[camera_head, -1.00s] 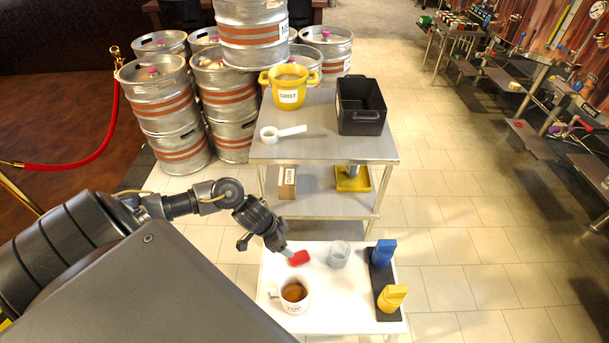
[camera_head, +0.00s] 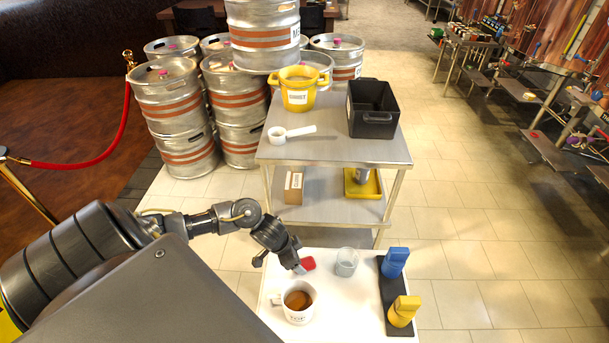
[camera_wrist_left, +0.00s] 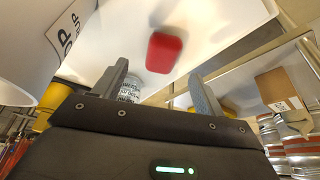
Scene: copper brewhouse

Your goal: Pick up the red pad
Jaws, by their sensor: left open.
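The red pad (camera_head: 308,263) lies on the white table (camera_head: 341,322) near its far left edge. It also shows in the left wrist view (camera_wrist_left: 163,52), ahead of the fingertips and between their lines. My left gripper (camera_head: 300,268) is just left of the pad in the head view, pointing down toward it. In the left wrist view its two fingers (camera_wrist_left: 158,85) stand apart with nothing held between them. The gripper partly hides the pad's left side in the head view. My right gripper is not in view.
On the white table a mug (camera_head: 297,302) of brown liquid stands near the gripper. A clear glass (camera_head: 346,262) is right of the pad. A dark tray (camera_head: 393,302) holds blue and yellow pieces. A metal cart (camera_head: 336,148) stands behind.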

